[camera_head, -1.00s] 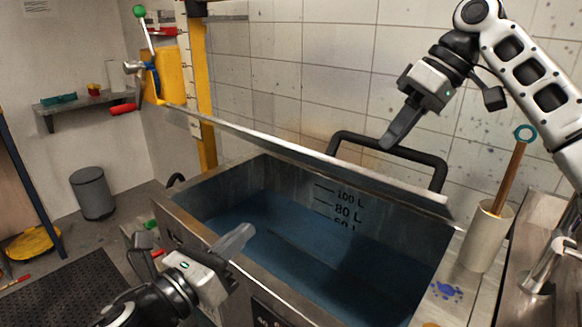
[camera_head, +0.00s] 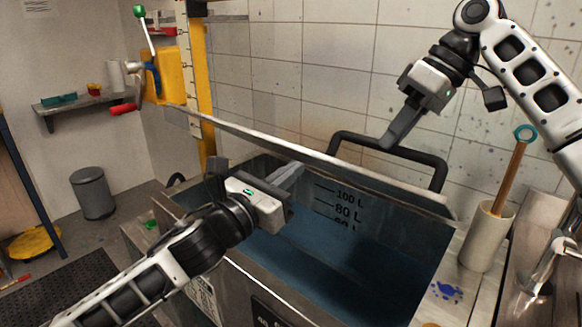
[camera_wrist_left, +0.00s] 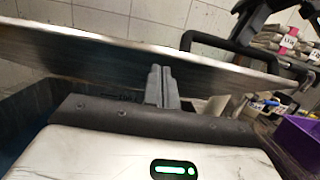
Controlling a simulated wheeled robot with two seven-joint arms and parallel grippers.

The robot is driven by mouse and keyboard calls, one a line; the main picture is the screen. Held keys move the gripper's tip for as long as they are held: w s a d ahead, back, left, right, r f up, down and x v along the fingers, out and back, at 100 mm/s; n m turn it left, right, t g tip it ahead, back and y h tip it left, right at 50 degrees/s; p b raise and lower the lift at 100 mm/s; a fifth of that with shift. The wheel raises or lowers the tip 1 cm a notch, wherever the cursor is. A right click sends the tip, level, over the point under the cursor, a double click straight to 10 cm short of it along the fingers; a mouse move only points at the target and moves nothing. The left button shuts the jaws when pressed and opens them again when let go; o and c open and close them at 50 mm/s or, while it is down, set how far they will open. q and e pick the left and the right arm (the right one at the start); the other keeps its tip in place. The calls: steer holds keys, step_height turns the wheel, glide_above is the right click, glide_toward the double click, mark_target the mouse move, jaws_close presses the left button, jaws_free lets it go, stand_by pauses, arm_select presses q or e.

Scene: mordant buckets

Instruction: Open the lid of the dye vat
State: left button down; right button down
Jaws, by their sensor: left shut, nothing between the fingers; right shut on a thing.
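The dye vat (camera_head: 255,283) is a steel tank with blue liquid and litre marks inside. Its lid (camera_head: 300,150) is raised and tilted up at the back, seen nearly edge-on. My right gripper (camera_head: 388,145) is shut on the lid's black bar handle (camera_head: 432,160). My left gripper (camera_head: 298,168) is shut and empty, over the vat opening with its fingertips close to the lid's underside. In the left wrist view the closed fingertips (camera_wrist_left: 161,70) point at the lid (camera_wrist_left: 100,55); whether they touch it I cannot tell.
A pale holder (camera_head: 485,237) with a wooden-handled tool stands right of the vat. A yellow post (camera_head: 198,80) rises behind it at the left. A grey bin (camera_head: 92,192) stands on the floor. The tiled wall is close behind the lid.

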mark_target(304, 149)
arm_select(q)
steer(key=shift+w+d+r, duration=0.2)
steer(key=shift+w+r, duration=0.1)
steer(key=shift+r, duration=0.1)
arm_select(e)
steer(key=shift+w+d+f, duration=0.2)
steer(key=shift+d+f, duration=0.15)
steer(key=shift+f, duration=0.15)
arm_select(q)
steer(key=r, duration=0.1)
steer(key=w+r, duration=0.1)
steer(key=shift+w+d+r, duration=0.2)
steer(key=shift+d+r, duration=0.2)
arm_select(e)
steer(key=shift+a, duration=0.1)
arm_select(q)
steer(key=shift+w, duration=0.1)
arm_select(e)
steer(key=c, duration=1.5)
jaws_free()
arm_select(q)
steer(key=shift+w+d+f, duration=0.15)
arm_select(e)
steer(key=shift+o, duration=0.7)
steer(key=shift+w+f, duration=0.1)
steer(key=shift+w, duration=0.05)
arm_select(q)
steer(key=shift+f, duration=0.15)
arm_select(e)
steer(key=shift+w, duration=0.1)
